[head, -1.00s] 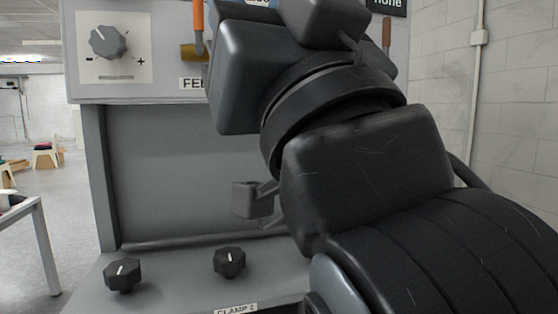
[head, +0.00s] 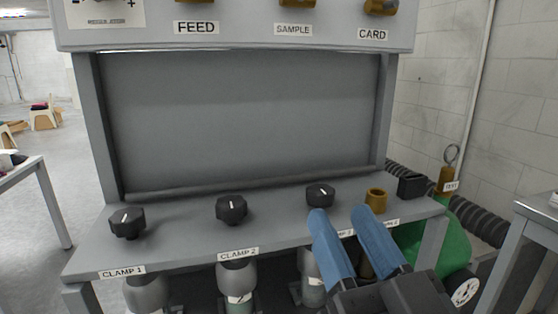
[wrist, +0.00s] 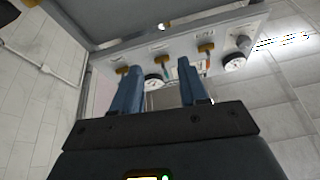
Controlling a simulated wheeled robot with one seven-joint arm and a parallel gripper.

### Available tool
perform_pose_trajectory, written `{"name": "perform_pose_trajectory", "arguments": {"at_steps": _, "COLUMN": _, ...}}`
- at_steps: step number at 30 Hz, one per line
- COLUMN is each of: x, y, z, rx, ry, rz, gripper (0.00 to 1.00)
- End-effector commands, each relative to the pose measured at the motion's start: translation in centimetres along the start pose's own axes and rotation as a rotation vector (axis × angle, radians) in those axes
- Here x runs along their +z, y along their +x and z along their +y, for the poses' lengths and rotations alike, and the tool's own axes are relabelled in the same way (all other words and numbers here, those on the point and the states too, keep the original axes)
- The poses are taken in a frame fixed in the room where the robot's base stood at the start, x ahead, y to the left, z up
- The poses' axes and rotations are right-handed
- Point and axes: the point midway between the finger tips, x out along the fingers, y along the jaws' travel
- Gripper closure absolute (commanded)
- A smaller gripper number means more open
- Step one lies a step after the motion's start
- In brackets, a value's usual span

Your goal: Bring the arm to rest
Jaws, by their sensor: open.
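My gripper (head: 339,213) is at the lower right of the head view, in front of the washer panel's shelf (head: 180,236). Its two blue fingers point up and stand apart, with nothing between them. They partly cover labels on the shelf's front edge. In the wrist view the open fingers (wrist: 158,68) point up toward the underside of a panel with valves and gauges. The rest of my arm is mostly out of the head view.
The shelf carries the clamp 1 knob (head: 127,222), the clamp 2 knob (head: 231,209), a third knob (head: 320,195), a brass fitting (head: 376,200) and a black block (head: 411,187). Metal tables (head: 535,215) flank both sides.

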Motion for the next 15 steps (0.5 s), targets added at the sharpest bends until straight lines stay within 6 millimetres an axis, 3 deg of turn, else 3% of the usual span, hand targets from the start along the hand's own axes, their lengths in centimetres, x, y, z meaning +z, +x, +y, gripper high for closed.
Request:
{"name": "perform_pose_trajectory", "arguments": {"at_steps": 1, "x": 1.6, "y": -1.8, "z": 0.7, "rx": 0.019, "ry": 0.000, "rz": -0.039, "gripper": 0.57}}
{"name": "perform_pose_trajectory", "arguments": {"at_steps": 6, "x": 5.3, "y": -7.4, "z": 2.9, "rx": 0.077, "ry": -0.010, "rz": -0.138, "gripper": 0.57}}
{"name": "perform_pose_trajectory", "arguments": {"at_steps": 15, "x": 9.3, "y": -18.5, "z": 5.7, "rx": 0.175, "ry": -0.040, "rz": -0.317, "gripper": 0.57}}
